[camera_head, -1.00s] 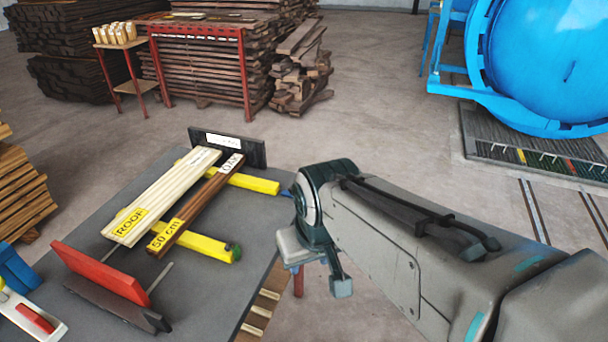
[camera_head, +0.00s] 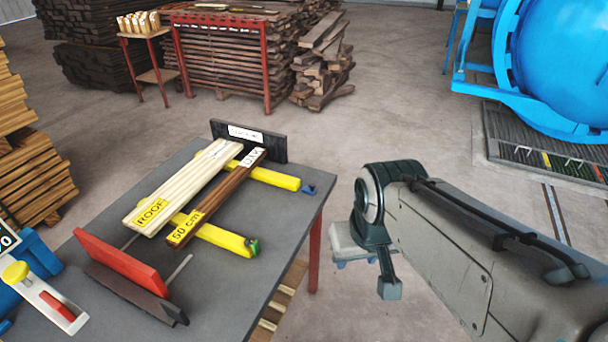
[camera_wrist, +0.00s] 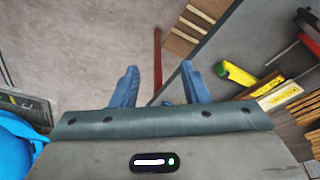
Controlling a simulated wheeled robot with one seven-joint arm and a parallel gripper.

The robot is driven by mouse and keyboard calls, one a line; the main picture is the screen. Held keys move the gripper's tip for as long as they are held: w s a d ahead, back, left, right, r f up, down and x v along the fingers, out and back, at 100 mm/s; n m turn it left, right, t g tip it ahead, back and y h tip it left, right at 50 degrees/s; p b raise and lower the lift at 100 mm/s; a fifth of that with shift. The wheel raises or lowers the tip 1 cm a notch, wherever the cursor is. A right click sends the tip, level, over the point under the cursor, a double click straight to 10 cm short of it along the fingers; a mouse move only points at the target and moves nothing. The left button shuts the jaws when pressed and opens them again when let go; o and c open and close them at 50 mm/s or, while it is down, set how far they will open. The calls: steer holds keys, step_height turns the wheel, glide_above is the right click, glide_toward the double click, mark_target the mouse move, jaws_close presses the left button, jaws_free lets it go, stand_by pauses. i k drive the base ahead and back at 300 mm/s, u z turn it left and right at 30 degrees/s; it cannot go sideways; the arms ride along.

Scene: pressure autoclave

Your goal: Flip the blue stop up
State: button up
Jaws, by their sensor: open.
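The blue stop (camera_head: 309,189) is a small piece at the right end of the far yellow bar (camera_head: 270,178), by the table's right edge. It appears low, lying roughly in line with the bar. My gripper (camera_head: 355,262) hangs beyond that edge, right of and nearer than the stop, apart from it. In the wrist view my gripper (camera_wrist: 158,68) is open, with nothing between its two blue fingers. A small blue bit at the gripper's base there may be the stop, but I cannot tell. A green stop (camera_head: 252,246) ends the near yellow bar (camera_head: 215,234).
Pale "ROOF" boards (camera_head: 180,190) and a brown "50 cm" board (camera_head: 215,198) lie across the bars on the grey table (camera_head: 255,290). A red plate (camera_head: 120,262) stands at the left. The blue autoclave (camera_head: 560,70) is far right. Floor right of the table is open.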

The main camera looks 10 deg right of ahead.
mark_target(310, 190)
steer(key=z, duration=1.1)
steer(key=i, duration=0.35)
steer(key=u, duration=1.2)
